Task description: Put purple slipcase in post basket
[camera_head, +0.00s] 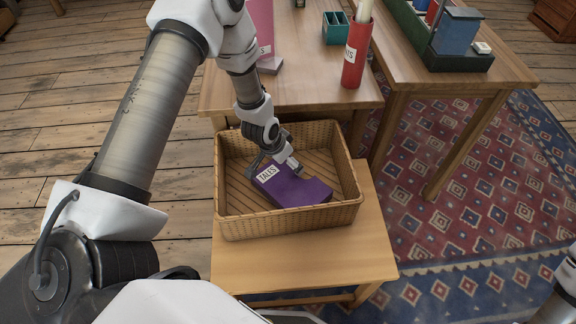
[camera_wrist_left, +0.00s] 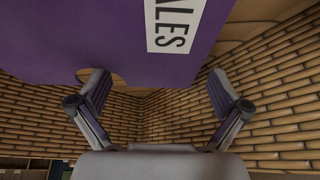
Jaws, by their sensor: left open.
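The purple slipcase (camera_head: 293,188), with a white label reading "TALES", lies inside the wicker post basket (camera_head: 230,228) on a small wooden table. In the left wrist view the slipcase (camera_wrist_left: 90,40) fills the upper part, close ahead of the fingers. My left gripper (camera_head: 275,170) is inside the basket at the slipcase's labelled end. In the left wrist view its two fingers (camera_wrist_left: 155,95) stand wide apart, with woven basket wall between them. Part of the slipcase's far side is hidden by the gripper. My right gripper is out of view; only a bit of my right arm shows at the lower right.
A wooden table (camera_head: 300,95) behind the basket holds a pink slipcase (camera_head: 262,25), a red holder (camera_head: 355,55) and a teal box (camera_head: 335,28). A second table at right bears a green tray (camera_head: 460,62) with books. Bare tabletop (camera_head: 310,265) lies before the basket.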

